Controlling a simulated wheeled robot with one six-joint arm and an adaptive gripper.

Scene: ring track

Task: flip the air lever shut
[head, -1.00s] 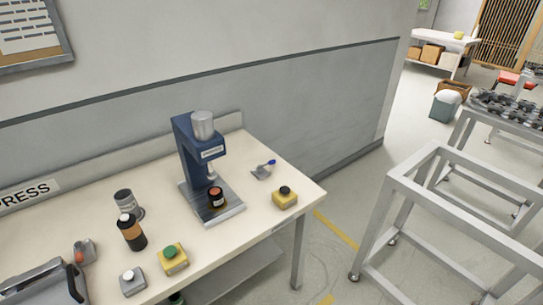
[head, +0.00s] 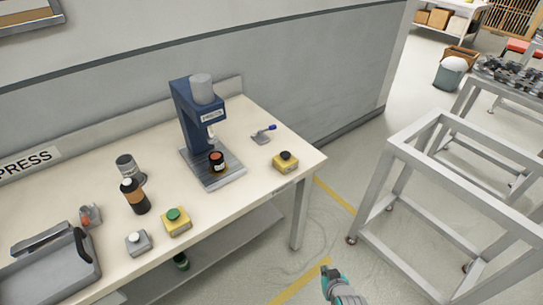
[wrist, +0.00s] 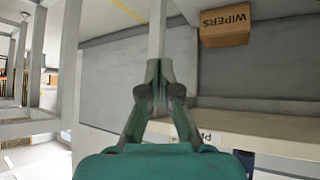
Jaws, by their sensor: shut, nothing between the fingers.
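The air lever (head: 264,132) is a small grey valve with a blue-tipped handle, on the bench right of the blue press (head: 200,118). Its handle points up to the right in the head view. My gripper (wrist: 160,92) is shut and empty in the wrist view, its fingertips together. In the head view part of my arm's end (head: 340,287) shows at the bottom, over the floor in front of the bench and well apart from the lever. The lever cannot be made out in the wrist view.
A yellow button box (head: 285,161) with a black button sits near the lever, at the bench's right end. A dark bottle (head: 134,196) and a green-button box (head: 176,221) stand further left. A grey metal frame (head: 455,150) stands on the right. Floor lies clear between bench and frame.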

